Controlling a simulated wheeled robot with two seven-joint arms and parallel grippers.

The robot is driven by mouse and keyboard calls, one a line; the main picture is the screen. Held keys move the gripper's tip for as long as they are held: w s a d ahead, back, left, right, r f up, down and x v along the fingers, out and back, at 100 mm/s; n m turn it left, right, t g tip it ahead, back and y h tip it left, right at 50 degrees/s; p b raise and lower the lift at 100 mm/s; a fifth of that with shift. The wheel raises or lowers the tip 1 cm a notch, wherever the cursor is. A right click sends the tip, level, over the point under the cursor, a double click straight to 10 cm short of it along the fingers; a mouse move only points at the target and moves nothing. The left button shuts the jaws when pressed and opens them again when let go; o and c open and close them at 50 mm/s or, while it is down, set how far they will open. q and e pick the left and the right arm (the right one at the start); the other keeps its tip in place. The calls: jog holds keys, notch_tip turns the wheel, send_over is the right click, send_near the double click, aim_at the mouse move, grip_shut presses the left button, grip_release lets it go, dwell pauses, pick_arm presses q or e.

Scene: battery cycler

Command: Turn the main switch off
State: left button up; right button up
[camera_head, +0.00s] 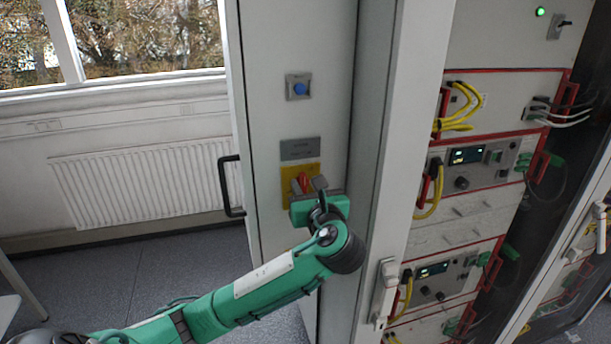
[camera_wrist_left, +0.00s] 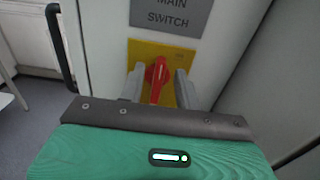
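The main switch is a red rotary handle (camera_wrist_left: 157,79) on a yellow plate (camera_wrist_left: 178,62), below a grey label (camera_wrist_left: 172,14) reading MAIN SWITCH. In the head view the red handle (camera_head: 303,182) shows just above my left gripper (camera_head: 307,186). In the left wrist view the handle points roughly down, with a slight tilt. The two fingers of my left gripper (camera_wrist_left: 160,88) stand apart on either side of the handle, with gaps visible. Whether a finger touches it I cannot tell. The gripper body hides the handle's lower end. My right gripper is not in view.
A blue button (camera_head: 299,88) sits above the switch on the same grey panel. A black door handle (camera_head: 229,185) is at the panel's left. A rack with yellow cables (camera_head: 460,110) stands at the right. A radiator (camera_head: 140,184) is under the window.

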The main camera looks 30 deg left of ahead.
pick_arm(q)
jog(key=shift+x, duration=0.8)
grip_shut()
